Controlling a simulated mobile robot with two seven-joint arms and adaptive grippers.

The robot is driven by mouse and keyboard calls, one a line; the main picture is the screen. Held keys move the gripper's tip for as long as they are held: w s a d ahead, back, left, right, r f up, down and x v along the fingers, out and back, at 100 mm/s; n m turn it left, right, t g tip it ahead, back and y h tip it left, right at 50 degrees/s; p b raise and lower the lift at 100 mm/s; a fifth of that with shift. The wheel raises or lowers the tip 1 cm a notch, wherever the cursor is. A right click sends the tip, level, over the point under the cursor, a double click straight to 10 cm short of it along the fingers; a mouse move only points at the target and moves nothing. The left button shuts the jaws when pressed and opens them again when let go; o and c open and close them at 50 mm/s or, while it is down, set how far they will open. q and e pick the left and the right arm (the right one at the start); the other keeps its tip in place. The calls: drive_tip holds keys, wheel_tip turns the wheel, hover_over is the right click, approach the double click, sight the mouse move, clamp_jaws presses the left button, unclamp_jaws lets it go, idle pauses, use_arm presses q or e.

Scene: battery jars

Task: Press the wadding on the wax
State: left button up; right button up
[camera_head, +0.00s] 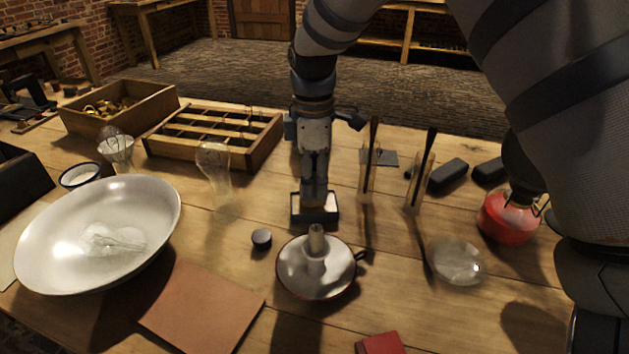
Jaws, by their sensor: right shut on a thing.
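My right gripper (314,192) points straight down over a small dark square tray (329,217) in the middle of the table. Its fingers are together, with their tips at the tray. What it grips is mostly hidden by the fingers; it appears to be the wadding, and pale material shows around the tips. I cannot tell whether it touches the tray's floor. The wax cannot be made out for certain; a pale candle stub (316,240) stands upright in a round holder (300,283) just in front of the tray. My left gripper is not in view.
A large white bowl (60,240) holding glassware stands at the left.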

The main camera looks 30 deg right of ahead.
sight(313, 177)
wheel_tip(313, 177, up, 4)
drive_tip(key=shift+f+p, duration=0.2)
drive_tip(key=shift+p, duration=0.1)
drive_tip(key=shift+r, duration=1.2)
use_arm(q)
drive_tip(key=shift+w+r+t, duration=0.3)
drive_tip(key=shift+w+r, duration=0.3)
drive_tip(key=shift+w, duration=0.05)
